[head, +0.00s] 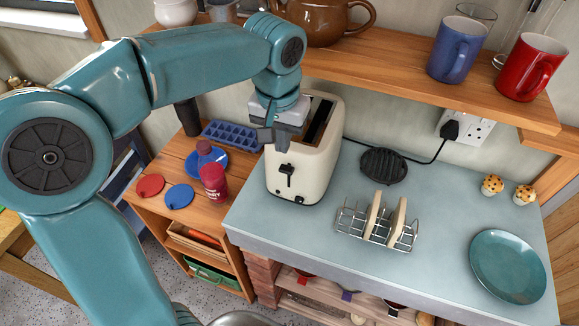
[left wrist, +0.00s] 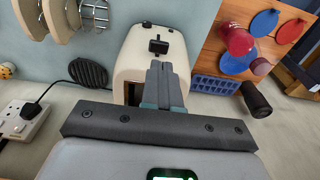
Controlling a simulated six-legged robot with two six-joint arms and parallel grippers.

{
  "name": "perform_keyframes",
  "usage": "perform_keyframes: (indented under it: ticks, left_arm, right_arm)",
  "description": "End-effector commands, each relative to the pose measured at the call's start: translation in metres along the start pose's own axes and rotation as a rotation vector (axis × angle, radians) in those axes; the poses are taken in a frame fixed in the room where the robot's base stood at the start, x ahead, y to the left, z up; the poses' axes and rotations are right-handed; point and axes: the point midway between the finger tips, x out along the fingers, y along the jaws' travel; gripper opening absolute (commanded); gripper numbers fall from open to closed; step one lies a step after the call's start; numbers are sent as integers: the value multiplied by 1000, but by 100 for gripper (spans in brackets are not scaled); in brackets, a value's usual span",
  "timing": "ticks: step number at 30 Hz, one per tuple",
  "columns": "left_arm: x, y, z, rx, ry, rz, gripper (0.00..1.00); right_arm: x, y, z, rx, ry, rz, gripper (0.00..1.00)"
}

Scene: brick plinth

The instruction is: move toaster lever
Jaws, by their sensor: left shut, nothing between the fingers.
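A cream toaster (head: 303,165) stands on the grey worktop, its black lever (head: 287,170) on the narrow end facing me. The lever sits in the upper part of that end. My left gripper (head: 282,146) is shut and empty, just above the lever at the toaster's near top edge. In the left wrist view the toaster (left wrist: 135,55) lies beyond the shut fingers (left wrist: 160,68), which point toward the lever (left wrist: 158,46). A small gap seems to show between fingertips and lever, but I cannot tell if they touch. My right gripper is not in view.
A toast rack (head: 378,225) with two slices and a black round item (head: 384,166) stand right of the toaster. A teal plate (head: 507,266) lies far right. A wooden shelf (head: 420,85) with mugs and a teapot hangs above.

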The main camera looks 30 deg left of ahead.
Motion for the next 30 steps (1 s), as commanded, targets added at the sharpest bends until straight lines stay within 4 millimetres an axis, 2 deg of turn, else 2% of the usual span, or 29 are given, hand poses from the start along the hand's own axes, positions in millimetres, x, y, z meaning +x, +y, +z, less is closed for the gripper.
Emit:
perform_keyframes:
  ticks: [18,30]
  left_arm:
    - [68,5,-4,2,0,0,0]
    - [70,5,-4,2,1,0,0]
  right_arm:
    - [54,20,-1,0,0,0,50]
    - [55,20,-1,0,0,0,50]
